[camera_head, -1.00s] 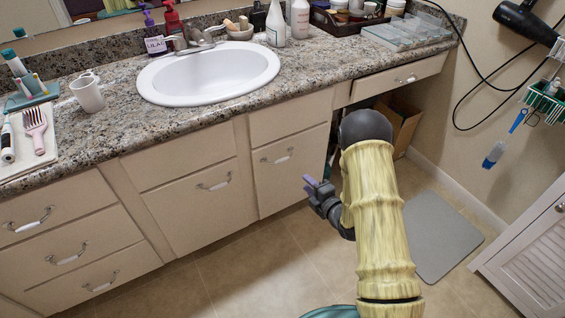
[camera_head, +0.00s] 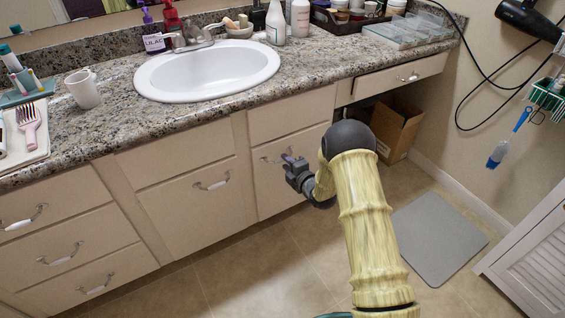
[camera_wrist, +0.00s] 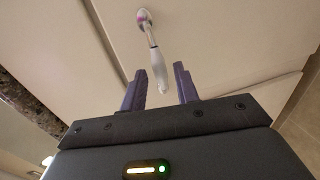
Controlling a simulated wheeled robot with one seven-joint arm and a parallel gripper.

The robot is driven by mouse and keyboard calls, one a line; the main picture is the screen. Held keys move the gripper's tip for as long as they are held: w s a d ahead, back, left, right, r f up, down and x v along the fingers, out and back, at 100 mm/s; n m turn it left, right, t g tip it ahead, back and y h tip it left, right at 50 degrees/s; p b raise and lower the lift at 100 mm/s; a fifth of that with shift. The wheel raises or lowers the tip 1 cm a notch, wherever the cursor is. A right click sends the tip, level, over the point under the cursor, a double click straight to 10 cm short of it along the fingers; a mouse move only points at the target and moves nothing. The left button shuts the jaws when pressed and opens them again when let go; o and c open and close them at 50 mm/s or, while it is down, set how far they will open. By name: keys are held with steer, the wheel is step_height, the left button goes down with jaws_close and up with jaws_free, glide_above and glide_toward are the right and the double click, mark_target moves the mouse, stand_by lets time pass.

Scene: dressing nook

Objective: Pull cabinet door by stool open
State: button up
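The cream cabinet door (camera_head: 285,190) below the right side of the sink is closed. Its metal handle with a pale grip (camera_head: 267,160) is partly hidden behind my gripper (camera_head: 289,158). In the wrist view the handle (camera_wrist: 152,52) stands out from the door panel (camera_wrist: 225,40). My gripper (camera_wrist: 169,75) has its two purple fingers apart. The near end of the handle shows between or just beyond the fingertips; I cannot tell whether they touch it. No stool is clearly in view.
The granite counter (camera_head: 110,118) with a white sink (camera_head: 205,72) overhangs the cabinets. Another door (camera_head: 200,200) is left of this one. A cardboard box (camera_head: 396,128) stands under the counter at right. A grey mat (camera_head: 440,238) lies on open floor near a louvred white door (camera_head: 535,262).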

steer(key=shift+b+x, duration=0.35)
steer(key=shift+x, duration=1.5)
jaws_close()
steer(key=shift+s, duration=0.15)
